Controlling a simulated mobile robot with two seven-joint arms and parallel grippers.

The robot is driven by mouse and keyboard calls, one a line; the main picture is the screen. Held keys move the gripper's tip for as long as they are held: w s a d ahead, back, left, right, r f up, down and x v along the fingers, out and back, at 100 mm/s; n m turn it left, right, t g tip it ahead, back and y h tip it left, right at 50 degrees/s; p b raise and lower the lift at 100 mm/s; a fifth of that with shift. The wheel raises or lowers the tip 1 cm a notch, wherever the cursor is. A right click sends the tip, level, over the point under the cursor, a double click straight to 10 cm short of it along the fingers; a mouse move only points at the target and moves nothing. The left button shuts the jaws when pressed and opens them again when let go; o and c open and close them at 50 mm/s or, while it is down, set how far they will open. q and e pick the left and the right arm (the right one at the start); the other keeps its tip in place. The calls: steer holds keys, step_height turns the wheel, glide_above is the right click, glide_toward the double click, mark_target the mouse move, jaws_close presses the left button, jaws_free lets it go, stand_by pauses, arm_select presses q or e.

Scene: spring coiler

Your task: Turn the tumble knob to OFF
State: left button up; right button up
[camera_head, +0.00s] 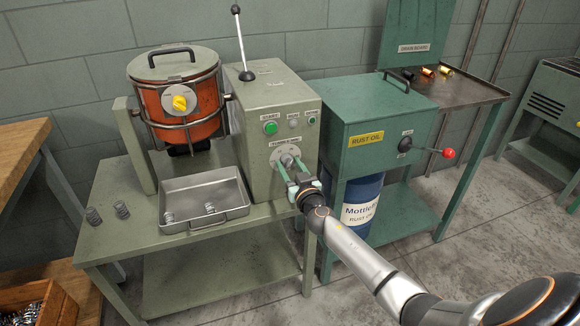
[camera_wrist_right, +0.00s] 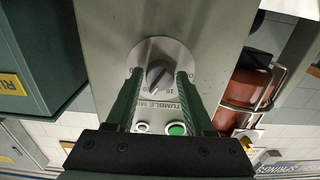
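The tumble knob (camera_head: 286,160) is a grey knob on a round, pale dial plate on the front of the grey-green control box (camera_head: 262,105). In the right wrist view the knob (camera_wrist_right: 159,75) sits between the two green fingers, with the dial plate (camera_wrist_right: 140,55) behind it. My right gripper (camera_head: 289,167) is open; in the wrist view its fingertips (camera_wrist_right: 160,80) show a gap on each side of the knob. The OFF mark is too small to read clearly. My left gripper is out of view.
A green START button (camera_head: 270,128) and small buttons sit above the dial. An orange drum (camera_head: 190,105) with a yellow knob stands left, above a metal tray (camera_head: 180,222) with springs. The green rust oil cabinet (camera_head: 375,125) stands close on the right, with a red-balled lever (camera_head: 448,153).

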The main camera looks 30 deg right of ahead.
jaws_close()
